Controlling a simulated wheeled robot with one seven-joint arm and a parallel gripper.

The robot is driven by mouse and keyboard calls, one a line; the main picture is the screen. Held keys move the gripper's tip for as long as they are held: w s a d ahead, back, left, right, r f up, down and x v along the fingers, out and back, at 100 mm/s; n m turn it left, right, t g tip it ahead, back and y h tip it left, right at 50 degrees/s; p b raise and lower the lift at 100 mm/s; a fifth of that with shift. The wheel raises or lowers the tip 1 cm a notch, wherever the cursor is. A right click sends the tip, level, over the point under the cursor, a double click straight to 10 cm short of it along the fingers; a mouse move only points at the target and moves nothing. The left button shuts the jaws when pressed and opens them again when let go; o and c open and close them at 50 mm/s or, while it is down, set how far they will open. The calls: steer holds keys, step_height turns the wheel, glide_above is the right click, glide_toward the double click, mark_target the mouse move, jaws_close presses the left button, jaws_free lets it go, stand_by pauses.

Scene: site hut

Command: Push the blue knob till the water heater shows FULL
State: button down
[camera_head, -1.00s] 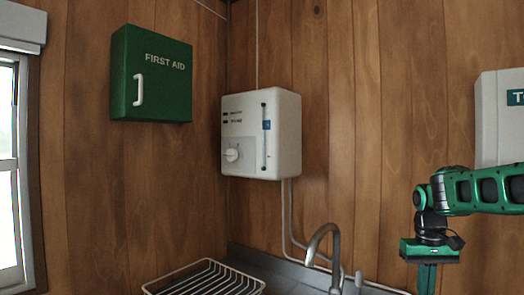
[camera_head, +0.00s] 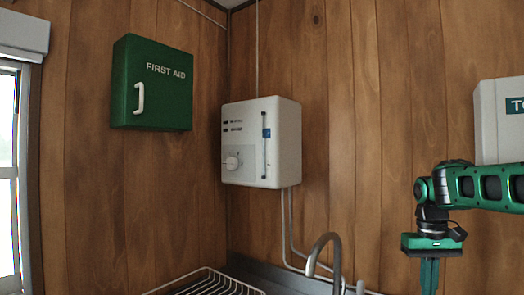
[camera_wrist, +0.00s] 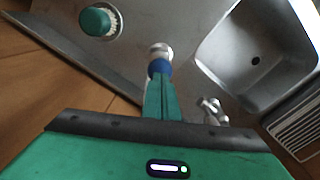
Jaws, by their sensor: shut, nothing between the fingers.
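The white water heater (camera_head: 280,150) hangs on the wood wall in the middle of the head view. A small blue knob (camera_head: 266,133) sits on a vertical slot on its front, in the slot's upper half. Two dark indicator windows with small labels are at its upper left; the words are too small to read. My gripper (camera_head: 429,275) is far to the right of the heater, pointing down, apart from it. In the wrist view its green fingers (camera_wrist: 163,95) are shut and empty above the counter.
A green first aid box (camera_head: 155,95) hangs left. Below are a tap (camera_head: 325,240) and a wire rack (camera_head: 215,280). The wrist view shows a sink (camera_wrist: 230,45), a green-topped item (camera_wrist: 97,20) and a blue-and-white item (camera_wrist: 160,66).

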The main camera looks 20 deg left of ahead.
steer(key=shift+r, duration=2.75)
